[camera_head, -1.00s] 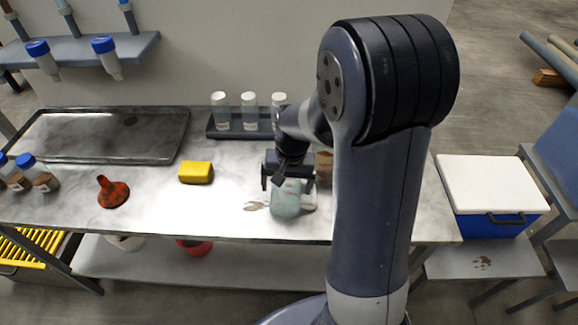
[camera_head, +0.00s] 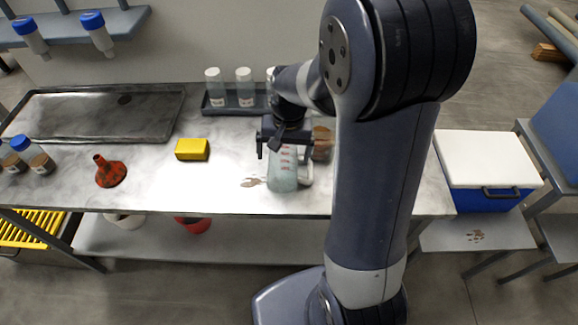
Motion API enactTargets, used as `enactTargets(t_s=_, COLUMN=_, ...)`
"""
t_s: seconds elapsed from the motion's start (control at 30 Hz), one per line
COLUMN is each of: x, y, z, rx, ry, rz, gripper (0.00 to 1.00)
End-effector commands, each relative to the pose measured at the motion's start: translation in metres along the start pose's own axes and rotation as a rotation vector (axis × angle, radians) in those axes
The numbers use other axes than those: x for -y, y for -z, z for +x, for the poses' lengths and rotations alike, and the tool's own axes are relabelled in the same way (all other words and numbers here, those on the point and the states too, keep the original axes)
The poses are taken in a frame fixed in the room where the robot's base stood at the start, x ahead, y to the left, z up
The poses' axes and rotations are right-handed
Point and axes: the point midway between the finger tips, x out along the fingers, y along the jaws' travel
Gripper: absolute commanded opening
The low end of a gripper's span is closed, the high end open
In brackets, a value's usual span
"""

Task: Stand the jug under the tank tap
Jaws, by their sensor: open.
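The jug (camera_head: 283,175) is a translucent, pale-green vessel with red marks on its side and a handle on its right. It stands on the bench near the front edge. My gripper (camera_head: 280,149) is open and points down at the top of the jug. Its fingers overlap the jug's upper part in the picture; I cannot tell whether they touch it. My wrist hides part of the jug's rim. I cannot make out a tank tap in this view.
A yellow sponge (camera_head: 192,149), a red-orange funnel (camera_head: 110,174) and a dark tray (camera_head: 60,112) lie to the left. A rack (camera_head: 231,109) of white-capped bottles stands behind. A brown jar (camera_head: 322,150) is close right of the jug. A blue-and-white cooler (camera_head: 487,170) stands right.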

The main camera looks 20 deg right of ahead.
Motion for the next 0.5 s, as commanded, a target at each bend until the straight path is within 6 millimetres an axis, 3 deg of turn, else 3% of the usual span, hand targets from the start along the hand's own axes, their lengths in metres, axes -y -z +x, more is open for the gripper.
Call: enactTargets(t_s=0.5, x=-0.001, y=-0.003, z=0.054, rx=0.003, ry=-0.001, rz=0.0, gripper=0.95)
